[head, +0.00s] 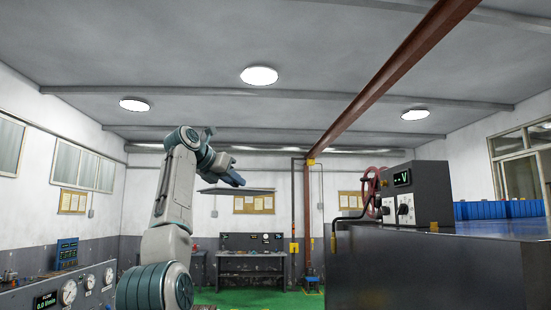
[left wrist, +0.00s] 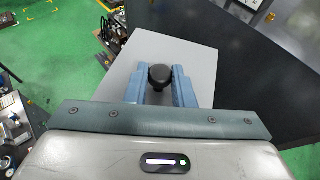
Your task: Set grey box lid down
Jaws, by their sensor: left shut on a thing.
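The grey box lid (head: 237,191) is a thin flat plate held in the air, seen nearly edge-on in the head view. In the left wrist view the lid (left wrist: 198,62) is a light grey square with a black round knob (left wrist: 160,76) on top. My left gripper (head: 237,179) is above the lid. Its two blue fingers (left wrist: 159,84) are shut on the knob, one on each side. The lid hides what lies straight below it. My right gripper is in neither view.
A large dark cabinet (head: 430,275) with a control box (head: 418,195) and blue bins (head: 498,209) fills the right. A gauge panel (head: 65,295) stands at left. A workbench (head: 250,256) is at the back wall. Green floor (head: 250,298) is open between them.

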